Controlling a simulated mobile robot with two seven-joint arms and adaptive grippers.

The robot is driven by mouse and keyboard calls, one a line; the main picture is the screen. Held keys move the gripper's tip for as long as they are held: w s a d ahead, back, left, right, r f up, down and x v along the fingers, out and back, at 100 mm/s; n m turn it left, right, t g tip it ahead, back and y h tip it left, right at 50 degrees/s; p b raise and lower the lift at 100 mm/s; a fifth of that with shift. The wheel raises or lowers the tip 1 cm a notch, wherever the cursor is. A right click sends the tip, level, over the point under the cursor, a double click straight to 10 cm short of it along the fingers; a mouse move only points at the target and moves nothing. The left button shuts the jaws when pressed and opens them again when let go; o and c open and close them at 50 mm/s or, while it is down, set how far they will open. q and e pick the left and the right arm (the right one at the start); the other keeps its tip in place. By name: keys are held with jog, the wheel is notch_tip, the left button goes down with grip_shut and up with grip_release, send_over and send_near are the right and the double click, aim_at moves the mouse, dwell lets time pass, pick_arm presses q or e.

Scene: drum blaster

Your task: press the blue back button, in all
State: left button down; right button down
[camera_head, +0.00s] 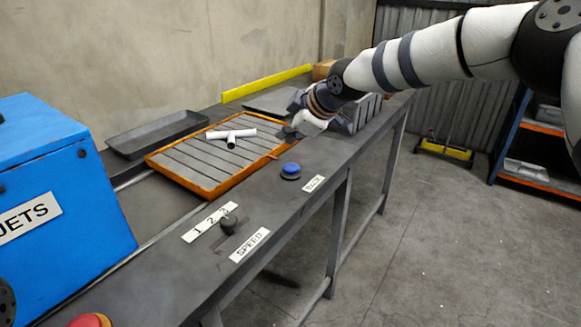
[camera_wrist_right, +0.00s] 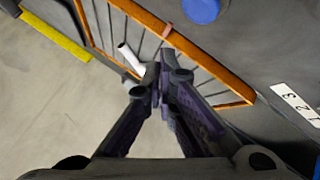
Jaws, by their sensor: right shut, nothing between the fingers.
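The blue back button (camera_head: 290,170) is a round blue cap on a dark base on the bench's front strip, beside a white label. It also shows at the top edge of the right wrist view (camera_wrist_right: 202,10), partly cut off. My right gripper (camera_head: 288,134) is shut and empty above the right end of the orange-framed slatted tray, a little behind the button and apart from it. In the right wrist view its closed fingertips (camera_wrist_right: 160,72) are over the tray. My left gripper is not in view.
The orange-framed tray (camera_head: 180,188) holds white tubes (camera_head: 232,136). A speed knob (camera_head: 228,224), a red button (camera_head: 90,320) and a blue box (camera_head: 60,180) stand to the left. A dark tray (camera_head: 140,150) lies behind. Open floor is right of the bench.

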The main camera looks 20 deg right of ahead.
aim_at(289, 167)
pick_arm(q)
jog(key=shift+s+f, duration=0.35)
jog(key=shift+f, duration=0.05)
pick_arm(e)
jog(key=shift+f, duration=2.2)
jog(key=shift+f, duration=0.45)
